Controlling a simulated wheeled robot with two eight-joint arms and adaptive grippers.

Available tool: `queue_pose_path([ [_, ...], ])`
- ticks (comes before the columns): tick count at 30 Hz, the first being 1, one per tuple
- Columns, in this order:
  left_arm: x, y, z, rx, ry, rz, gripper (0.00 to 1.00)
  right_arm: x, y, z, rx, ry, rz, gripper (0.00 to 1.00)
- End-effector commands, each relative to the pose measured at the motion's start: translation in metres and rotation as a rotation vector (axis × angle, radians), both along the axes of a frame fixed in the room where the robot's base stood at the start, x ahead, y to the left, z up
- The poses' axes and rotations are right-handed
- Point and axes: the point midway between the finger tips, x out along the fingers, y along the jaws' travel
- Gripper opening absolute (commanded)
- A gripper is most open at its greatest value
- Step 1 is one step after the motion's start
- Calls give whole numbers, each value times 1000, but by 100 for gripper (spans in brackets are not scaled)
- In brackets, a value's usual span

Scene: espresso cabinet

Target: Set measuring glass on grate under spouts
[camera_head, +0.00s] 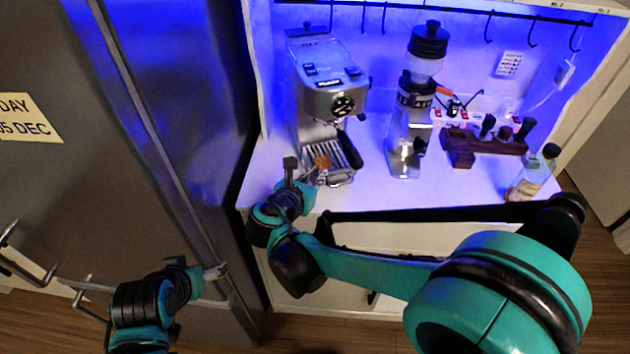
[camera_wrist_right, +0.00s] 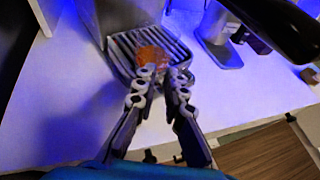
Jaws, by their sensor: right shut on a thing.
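An orange-brown patch, which I take for the measuring glass (camera_wrist_right: 152,57), shows between the fingertips of my right gripper (camera_wrist_right: 160,75) in the right wrist view. Its clear walls cannot be made out. My right gripper is shut on it, over the front of the slatted grate (camera_wrist_right: 125,44). In the head view the small orange glass (camera_head: 322,162) shows at the grate (camera_head: 340,177), below the espresso machine (camera_head: 328,85). Whether its base touches the grate I cannot tell. My left gripper (camera_head: 214,272) is low at the left, beside the metal door; its fingers are unclear.
A dark portafilter handle (camera_head: 349,150) sticks out just right of the glass. A grinder (camera_head: 411,110) stands right of the machine. Farther right are a wooden tool stand (camera_head: 480,145) and a bottle (camera_head: 534,173). The white counter is clear in front of the grinder.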

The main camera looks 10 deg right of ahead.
Motion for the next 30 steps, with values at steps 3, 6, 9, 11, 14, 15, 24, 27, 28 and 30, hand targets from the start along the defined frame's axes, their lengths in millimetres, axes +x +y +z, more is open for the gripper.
queue_pose_path([
  [3,0,0,-1,0,0,0,80,8,-4,0,0,0,-2,0],
  [6,0,0,-2,0,0,0,80,15,-7,0,0,-1,-1,0],
  [9,0,0,-3,0,0,0,80,21,-10,0,-1,-1,-3,0],
  [11,0,0,-3,0,0,0,80,25,-11,0,-1,0,-2,0],
  [14,0,0,-4,0,0,0,80,31,-14,0,-1,0,-2,0],
  [15,0,0,-4,0,0,0,80,34,-16,0,-1,0,-2,0],
  [24,0,0,-6,0,0,0,80,52,-24,-1,0,0,-2,0],
  [27,0,0,-7,0,0,0,80,57,-26,-1,0,0,-1,0],
  [28,0,0,-7,0,0,0,80,59,-26,-1,0,0,-1,0],
  [30,0,0,-7,0,0,0,80,61,-28,-1,0,0,-1,0],
])
